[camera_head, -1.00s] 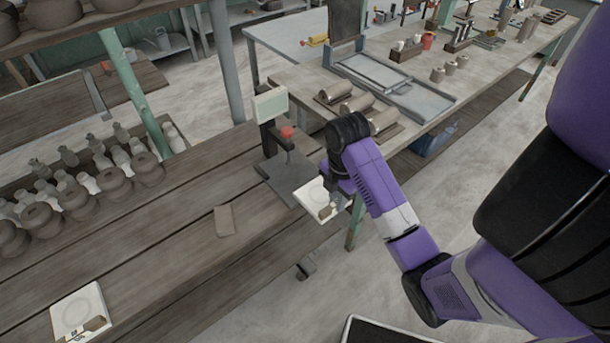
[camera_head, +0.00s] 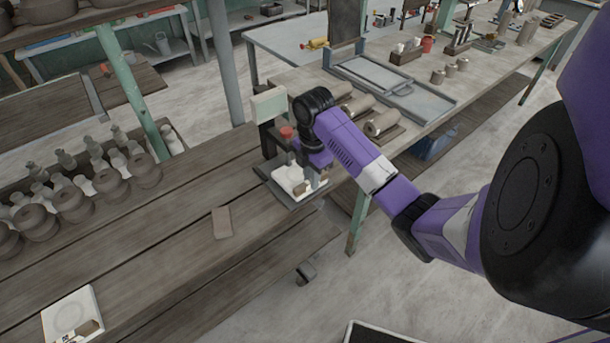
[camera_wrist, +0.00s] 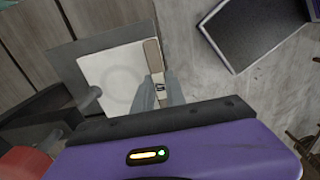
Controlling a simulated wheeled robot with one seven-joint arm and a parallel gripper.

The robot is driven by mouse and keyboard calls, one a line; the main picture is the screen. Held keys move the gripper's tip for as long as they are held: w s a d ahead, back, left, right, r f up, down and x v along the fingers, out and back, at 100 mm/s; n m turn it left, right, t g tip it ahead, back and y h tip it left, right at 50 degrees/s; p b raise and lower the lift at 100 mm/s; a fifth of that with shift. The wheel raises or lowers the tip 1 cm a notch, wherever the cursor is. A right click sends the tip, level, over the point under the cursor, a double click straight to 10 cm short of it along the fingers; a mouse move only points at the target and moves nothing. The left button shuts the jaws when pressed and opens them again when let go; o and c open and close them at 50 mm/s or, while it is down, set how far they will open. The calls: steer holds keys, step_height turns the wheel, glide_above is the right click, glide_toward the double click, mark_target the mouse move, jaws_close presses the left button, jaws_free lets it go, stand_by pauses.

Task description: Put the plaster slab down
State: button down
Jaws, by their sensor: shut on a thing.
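The held plaster slab (camera_head: 287,177) is a square white block with a faint round ring and a tan strip along one edge; it also shows in the wrist view (camera_wrist: 108,72). My gripper (camera_head: 312,184) is shut on it at the tan-strip edge, the fingers (camera_wrist: 160,92) beside a small dark-and-white label. The slab is over the grey plate (camera_head: 290,201) of a stand with a pale panel and red knob. I cannot tell whether it touches the plate. The plate's bare margin shows in the wrist view (camera_wrist: 68,66).
A similar white slab (camera_head: 70,312) lies at the plank bench's (camera_head: 160,265) lower left. A small brown block (camera_head: 222,222) lies left of the stand. The pale panel (camera_head: 268,104) and red knob (camera_head: 287,132) rise close to my gripper. Jars and bottles fill the bench's back left.

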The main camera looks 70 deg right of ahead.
mark_target(299, 174)
steer(key=w, duration=0.1)
steer(key=d, duration=0.1)
steer(key=w, duration=0.1)
steer(key=shift+w+d+f+p, duration=0.25)
steer(key=shift+w+d+p, duration=0.1)
steer(key=shift+p, duration=0.05)
steer(key=shift+f, duration=0.45)
steer(key=c, duration=1.4)
jaws_free()
steer(key=shift+f, duration=0.15)
steer(key=shift+o, duration=0.2)
